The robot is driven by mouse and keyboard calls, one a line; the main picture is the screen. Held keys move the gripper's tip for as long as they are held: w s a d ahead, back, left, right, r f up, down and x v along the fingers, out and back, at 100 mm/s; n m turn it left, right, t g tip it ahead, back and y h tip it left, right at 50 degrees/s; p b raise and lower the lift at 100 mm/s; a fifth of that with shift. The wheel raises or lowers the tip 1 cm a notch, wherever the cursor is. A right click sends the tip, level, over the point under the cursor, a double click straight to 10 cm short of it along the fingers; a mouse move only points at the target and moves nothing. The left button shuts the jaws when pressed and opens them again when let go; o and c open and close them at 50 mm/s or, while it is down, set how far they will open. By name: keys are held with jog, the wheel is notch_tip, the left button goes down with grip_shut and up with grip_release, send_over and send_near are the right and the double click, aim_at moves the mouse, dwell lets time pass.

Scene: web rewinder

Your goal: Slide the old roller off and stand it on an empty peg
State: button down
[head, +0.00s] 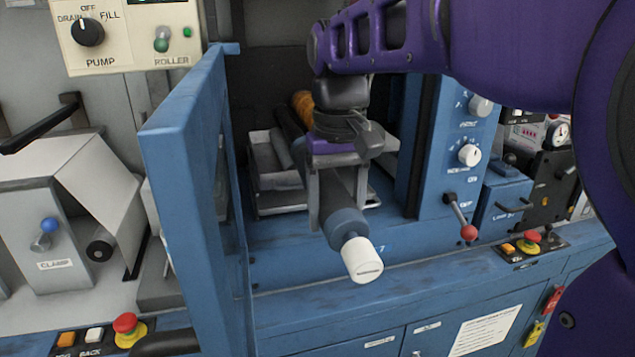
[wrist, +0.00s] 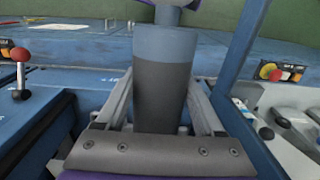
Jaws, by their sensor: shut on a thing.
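The roller (head: 347,225) has a dark grey body, a blue collar and a white end piece that points toward the front of the blue machine. My gripper (head: 335,200) is shut on its dark body just behind the collar. In the wrist view the roller (wrist: 160,90) runs between my two fingers (wrist: 160,115), with the blue collar beyond them. The roller lies roughly level and sticks out over the machine's front ledge. Its rear part is partly hidden by my gripper, so I cannot tell whether it touches its mount. I cannot make out an empty peg.
An open blue door (head: 190,150) stands close to the left of my gripper. A grey tray (head: 270,185) and an orange part (head: 302,104) are behind it. A red-knobbed lever (head: 468,231) and a control panel (head: 465,140) are to the right. The space in front of the roller is clear.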

jog(key=shift+s+r, duration=0.25)
jog(key=shift+s, duration=0.05)
